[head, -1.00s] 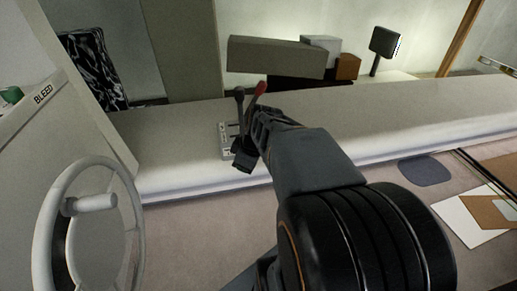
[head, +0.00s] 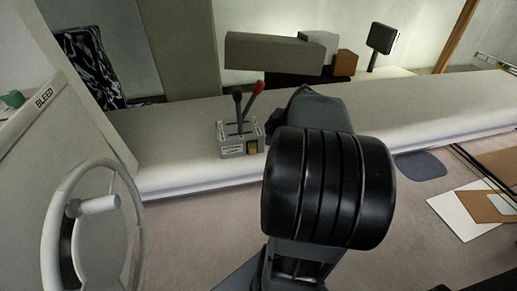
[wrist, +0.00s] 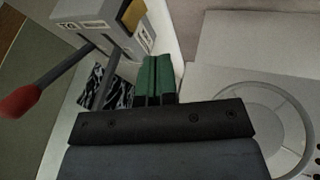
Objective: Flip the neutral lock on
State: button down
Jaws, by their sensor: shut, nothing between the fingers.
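The grey control box (head: 238,138) stands on the pale ledge with a black-knobbed lever (head: 238,104) and a red-knobbed lever (head: 254,95) rising from it. A yellow switch (head: 252,148), apparently the neutral lock, is on its front right side. In the wrist view the box (wrist: 95,22) is at the upper left, with the yellow switch (wrist: 132,14) on it and the red knob (wrist: 20,101) at the left edge. My gripper (wrist: 156,64) is shut and empty, apart from the box.
A white steering wheel (head: 92,225) stands at the lower left; a round wheel shape (wrist: 265,125) shows in the wrist view. A long grey block (head: 275,52) and a small brown box (head: 345,62) are behind the levers. The ledge (head: 440,115) is clear to the right.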

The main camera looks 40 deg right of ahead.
jog(key=b, duration=0.1)
send_near(253, 154)
notch_tip(253, 154, down, 4)
jog(key=a, duration=0.2)
jog(key=shift+w+d+f, duration=0.25)
jog(key=shift+w+f, duration=0.15)
jog(key=shift+w, duration=0.35)
jog(key=shift+w+d+f, duration=0.3)
jog(key=shift+w+f, duration=0.05)
jog(key=shift+w, duration=0.4)
